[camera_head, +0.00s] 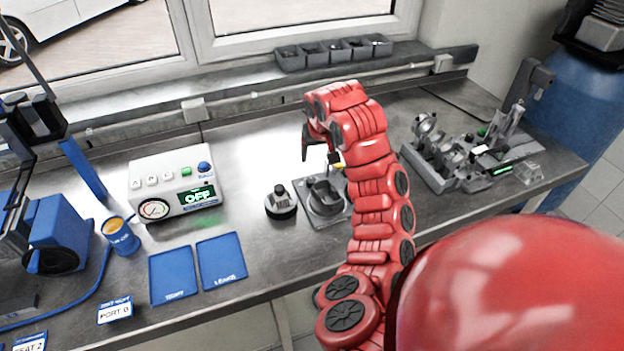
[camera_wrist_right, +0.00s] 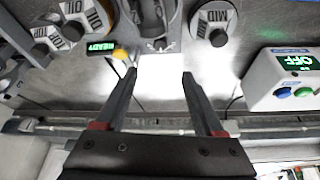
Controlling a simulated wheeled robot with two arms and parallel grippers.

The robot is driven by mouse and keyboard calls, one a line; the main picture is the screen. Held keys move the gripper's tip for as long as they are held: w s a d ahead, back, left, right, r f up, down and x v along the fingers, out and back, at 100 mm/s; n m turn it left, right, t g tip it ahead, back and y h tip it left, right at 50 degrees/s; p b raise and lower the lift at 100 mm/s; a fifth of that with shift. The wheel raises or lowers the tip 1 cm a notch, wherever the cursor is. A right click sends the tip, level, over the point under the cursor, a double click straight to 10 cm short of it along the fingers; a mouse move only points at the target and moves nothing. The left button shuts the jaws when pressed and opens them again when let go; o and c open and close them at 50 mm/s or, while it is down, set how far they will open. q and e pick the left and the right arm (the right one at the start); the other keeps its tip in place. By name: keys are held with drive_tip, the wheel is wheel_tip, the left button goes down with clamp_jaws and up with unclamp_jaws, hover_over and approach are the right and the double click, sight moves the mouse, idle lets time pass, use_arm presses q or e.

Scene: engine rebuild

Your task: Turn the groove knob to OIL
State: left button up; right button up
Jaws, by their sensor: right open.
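My right gripper (camera_head: 322,160) hangs over the bench beside a dark round fixture on a grey plate (camera_head: 325,222). In the right wrist view its two fingers (camera_wrist_right: 160,75) stand apart with nothing between them, and the fixture (camera_wrist_right: 155,20) is beyond them. A round knob-like part labelled MID (camera_wrist_right: 213,22) is beyond the right finger; it stands left of the fixture in the head view (camera_head: 280,203). More labelled round parts (camera_wrist_right: 70,30) show at upper left, some reading like OIL. I cannot tell which is the groove knob. My left gripper is not in view.
A white control box (camera_head: 165,180) shows OFF. An engine-block fixture (camera_head: 450,180) stands at right, with a READY display (camera_wrist_right: 100,47) in the wrist view. Grey bins (camera_head: 335,52) line the back sill. Blue mats (camera_head: 173,275), an orange-topped cup (camera_head: 121,238) and a blue machine (camera_head: 55,235) are at left.

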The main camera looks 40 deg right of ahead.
drive_tip(key=b, duration=0.6)
approach(312, 180)
drive_tip(key=shift+s+a+r, duration=0.3)
drive_tip(key=shift+s+r, duration=0.25)
drive_tip(key=shift+r, duration=0.25)
drive_tip(key=shift+w+d+f+p, duration=0.1)
drive_tip(key=shift+w+f+p, duration=0.05)
drive_tip(key=shift+w+p, duration=0.15)
drive_tip(key=p+x, duration=0.2)
drive_tip(key=x, duration=0.7)
drive_tip(key=shift+w, duration=0.1)
drive_tip(key=shift+w+d+f, duration=0.15)
drive_tip(key=shift+w+f, duration=0.05)
drive_tip(key=shift+f, duration=0.35)
clamp_jaws()
